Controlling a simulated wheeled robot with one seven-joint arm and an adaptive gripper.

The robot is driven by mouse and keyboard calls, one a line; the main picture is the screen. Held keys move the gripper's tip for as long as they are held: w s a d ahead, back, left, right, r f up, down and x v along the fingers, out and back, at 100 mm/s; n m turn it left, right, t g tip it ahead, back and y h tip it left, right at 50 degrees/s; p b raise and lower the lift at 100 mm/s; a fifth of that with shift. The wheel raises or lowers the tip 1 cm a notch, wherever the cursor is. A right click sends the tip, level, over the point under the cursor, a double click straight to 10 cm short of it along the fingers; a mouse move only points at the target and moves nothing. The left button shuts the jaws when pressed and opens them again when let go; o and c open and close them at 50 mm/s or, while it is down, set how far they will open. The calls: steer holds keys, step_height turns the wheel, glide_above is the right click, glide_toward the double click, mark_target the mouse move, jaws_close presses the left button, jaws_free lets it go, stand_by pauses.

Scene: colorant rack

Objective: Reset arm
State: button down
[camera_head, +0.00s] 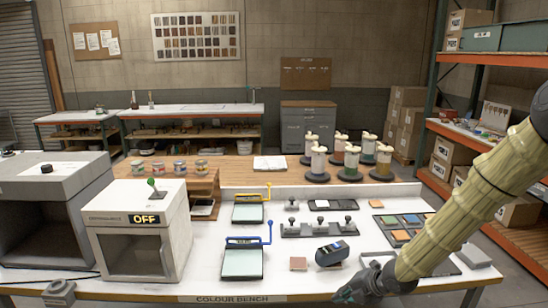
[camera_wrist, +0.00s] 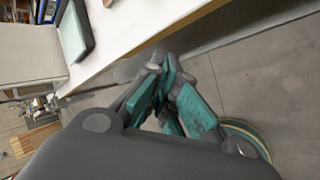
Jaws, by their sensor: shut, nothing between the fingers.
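My gripper (camera_head: 362,286) is at the front edge of the white colour bench (camera_head: 200,276), low at the lower right of the head view. My arm reaches down to it from the right edge. In the wrist view my gripper (camera_wrist: 170,125) has its teal-padded fingers shut with nothing held. There the bench edge (camera_wrist: 130,40) lies to the upper left, and the grey floor is beyond the fingertips.
The bench holds a grey box marked OFF (camera_head: 140,232), two blue- and yellow-handled devices, a dark handheld device (camera_head: 332,253), a stamp rack (camera_head: 318,228) and a colour tray (camera_head: 402,228). Several colorant canisters stand behind. An orange-framed shelf (camera_head: 490,130) stands right.

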steer(key=s+a+f+m+g+h+b, duration=0.2)
steer(key=s+a+f+m+g+b, duration=0.1)
steer(key=s+f+m, duration=1.4)
steer(key=s+d+f+m+g+h+b, duration=0.1)
steer(key=s+f+m, duration=0.4)
steer(key=s, duration=0.7)
steer(key=s+d+f+m+g+h, duration=0.1)
steer(key=s+d+f+m, duration=0.3)
steer(key=s, duration=0.8)
step_height(320, 180, down, 3)
steer(key=shift+s+d+f+m+g+h+b, duration=0.15)
steer(key=shift+s+m+g+h+b, duration=0.2)
steer(key=shift+m+h, duration=0.6)
